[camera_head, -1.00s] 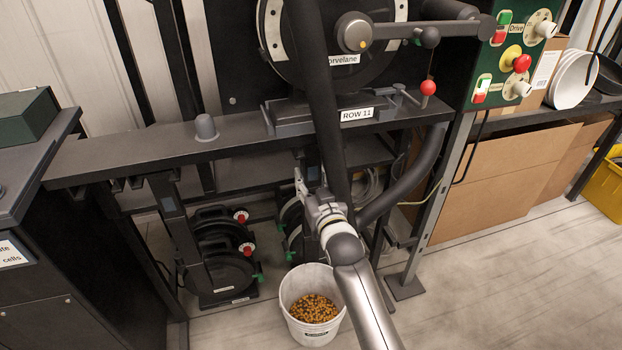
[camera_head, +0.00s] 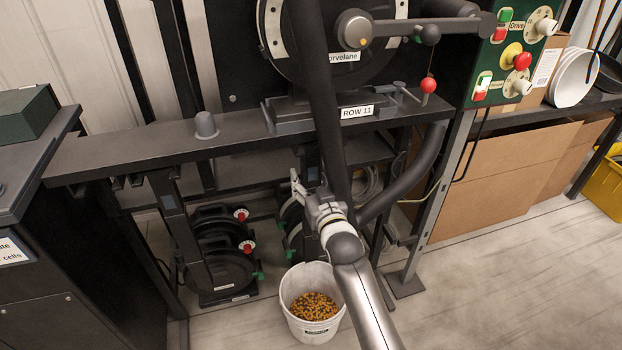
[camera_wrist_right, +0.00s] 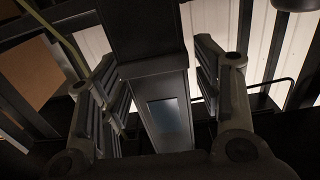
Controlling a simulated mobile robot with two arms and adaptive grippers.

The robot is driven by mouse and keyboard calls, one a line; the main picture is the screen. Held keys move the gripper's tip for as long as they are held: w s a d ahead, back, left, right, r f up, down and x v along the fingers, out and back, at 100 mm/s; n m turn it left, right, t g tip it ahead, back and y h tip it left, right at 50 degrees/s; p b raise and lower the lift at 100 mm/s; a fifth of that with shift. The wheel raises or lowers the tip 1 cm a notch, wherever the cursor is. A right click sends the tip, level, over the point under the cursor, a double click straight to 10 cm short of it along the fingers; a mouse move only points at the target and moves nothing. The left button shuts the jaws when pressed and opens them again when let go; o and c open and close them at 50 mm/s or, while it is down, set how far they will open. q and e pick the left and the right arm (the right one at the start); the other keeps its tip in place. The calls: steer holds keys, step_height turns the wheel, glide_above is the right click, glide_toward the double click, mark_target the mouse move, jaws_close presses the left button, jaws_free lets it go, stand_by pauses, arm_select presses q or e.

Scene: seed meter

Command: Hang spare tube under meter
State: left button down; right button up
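The round seed meter (camera_head: 352,72) stands on the dark rail above a "ROW 11" label. A black tube (camera_head: 322,90) crosses in front of it from the top, down to behind my right wrist. A curved dark tube (camera_head: 412,178) drops from the rail's right part; its lower end is hidden by my arm. I cannot tell which is the spare tube. My right gripper (camera_head: 299,188) is below the rail. In the wrist view its fingers (camera_wrist_right: 160,90) are apart, with a dark squared post or chute (camera_wrist_right: 163,105) between or beyond them; contact is unclear. My left gripper is not in view.
A white bucket of orange and dark grains (camera_head: 313,318) stands on the floor below my right gripper. Dark round units with red knobs (camera_head: 220,262) stand left of it. A rail leg (camera_head: 437,200) and cardboard (camera_head: 497,185) are on the right. The right foreground floor is clear.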

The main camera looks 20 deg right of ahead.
steer(key=shift+f, duration=0.15)
steer(key=shift+s, duration=0.1)
steer(key=shift+s, duration=0.25)
steer(key=s, duration=1.1)
steer(key=shift+s+d, duration=0.15)
steer(key=shift+d, duration=0.05)
